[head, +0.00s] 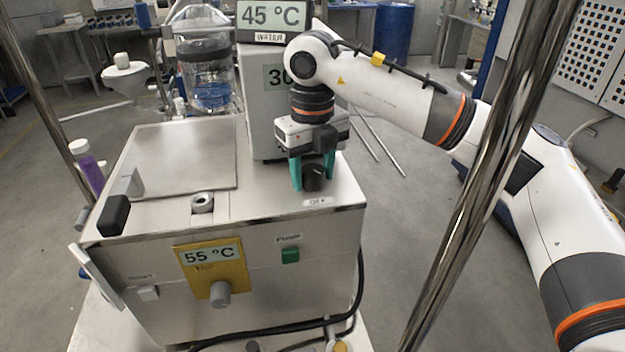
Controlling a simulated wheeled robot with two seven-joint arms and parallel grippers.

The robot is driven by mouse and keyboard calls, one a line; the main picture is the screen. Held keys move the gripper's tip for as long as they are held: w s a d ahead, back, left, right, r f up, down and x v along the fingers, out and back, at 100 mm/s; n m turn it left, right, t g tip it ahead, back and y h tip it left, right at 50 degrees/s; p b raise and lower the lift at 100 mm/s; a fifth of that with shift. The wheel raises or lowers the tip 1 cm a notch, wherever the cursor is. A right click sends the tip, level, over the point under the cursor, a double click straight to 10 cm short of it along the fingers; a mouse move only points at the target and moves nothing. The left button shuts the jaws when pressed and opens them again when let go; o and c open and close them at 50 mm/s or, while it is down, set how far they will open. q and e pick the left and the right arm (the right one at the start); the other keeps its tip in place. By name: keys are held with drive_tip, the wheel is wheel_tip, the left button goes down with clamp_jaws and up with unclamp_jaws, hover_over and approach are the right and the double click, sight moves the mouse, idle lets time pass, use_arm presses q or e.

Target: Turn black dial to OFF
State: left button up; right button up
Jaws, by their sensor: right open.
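The black dial (316,178) stands on the top right of the steel bath housing (330,260). A small white label (317,202) lies in front of it, its text too small to read surely. My right gripper (313,174) comes down from above with its green fingers on both sides of the dial. The fingers are open, and I cannot tell whether they touch the dial. The fingers and the gripper body partly cover the dial, so its pointer is hidden. My left gripper is not in view.
A grey column (265,120) with a 45 °C display (272,15) stands just behind my right gripper. A chrome post (480,190) rises in front of my right arm. The housing front has a 55 °C panel (211,265), a grey knob (220,294) and a green switch (290,255).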

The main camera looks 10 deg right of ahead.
drive_tip(key=shift+m, duration=0.3)
drive_tip(key=shift+f+m+b, duration=0.1)
drive_tip(key=shift+m+b, duration=0.35)
drive_tip(key=shift+m, duration=0.75)
drive_tip(key=m, duration=0.3)
drive_tip(key=shift+m+b, duration=0.3)
drive_tip(key=m+b, duration=0.1)
drive_tip(key=m, duration=0.1)
drive_tip(key=shift+m, duration=0.3)
drive_tip(key=m, duration=0.3)
